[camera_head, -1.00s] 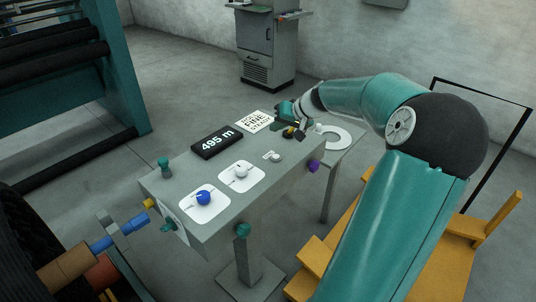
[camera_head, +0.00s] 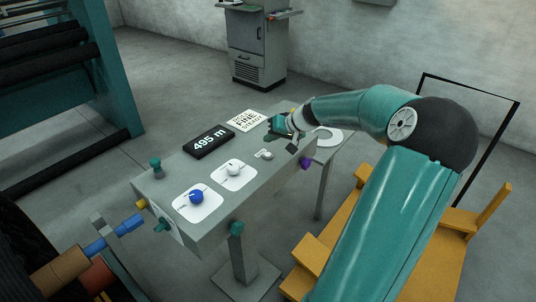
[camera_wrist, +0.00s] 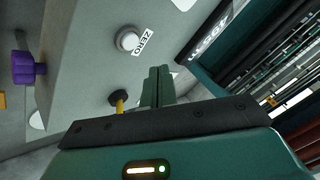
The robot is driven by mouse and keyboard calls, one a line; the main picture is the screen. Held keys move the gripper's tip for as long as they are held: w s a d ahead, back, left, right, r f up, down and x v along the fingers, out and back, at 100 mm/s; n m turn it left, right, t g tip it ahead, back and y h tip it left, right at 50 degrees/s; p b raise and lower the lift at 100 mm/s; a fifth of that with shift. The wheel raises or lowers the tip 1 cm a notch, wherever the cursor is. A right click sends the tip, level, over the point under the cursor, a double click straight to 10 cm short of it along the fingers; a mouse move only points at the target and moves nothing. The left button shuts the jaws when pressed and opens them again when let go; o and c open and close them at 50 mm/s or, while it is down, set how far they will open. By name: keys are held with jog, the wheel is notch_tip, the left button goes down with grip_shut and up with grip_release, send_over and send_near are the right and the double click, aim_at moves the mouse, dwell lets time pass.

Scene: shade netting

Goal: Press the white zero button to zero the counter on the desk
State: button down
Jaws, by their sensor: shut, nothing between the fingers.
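The white zero button (camera_head: 267,154) sits on the grey desk (camera_head: 213,221), near its right front edge. In the wrist view the round white button (camera_wrist: 128,39) lies beside a ZERO label (camera_wrist: 143,42), above and left of my fingertips. The counter (camera_head: 208,141) is a black box reading 495 m; its edge also shows in the wrist view (camera_wrist: 208,38). My gripper (camera_head: 276,134) is over the desk's right end, just beyond the button. Its fingers (camera_wrist: 158,72) are together and empty, apart from the button in the picture. Their height above the desk is hard to judge.
A blue knob (camera_head: 196,196) and a white knob (camera_head: 233,168) stand on white plates to the left. A purple knob (camera_head: 306,163) is on the desk's side. A black knob on a yellow stem (camera_wrist: 118,97) is near my fingers. A paper sign (camera_head: 246,121) lies behind.

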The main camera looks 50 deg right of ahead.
aim_at(271, 155)
jog(key=shift+f, duration=1.75)
dwell(0.7)
jog(key=shift+f, duration=0.4)
jog(key=shift+f, duration=0.5)
dwell(0.6)
jog(key=shift+r, duration=0.95)
jog(key=shift+r, duration=2.5)
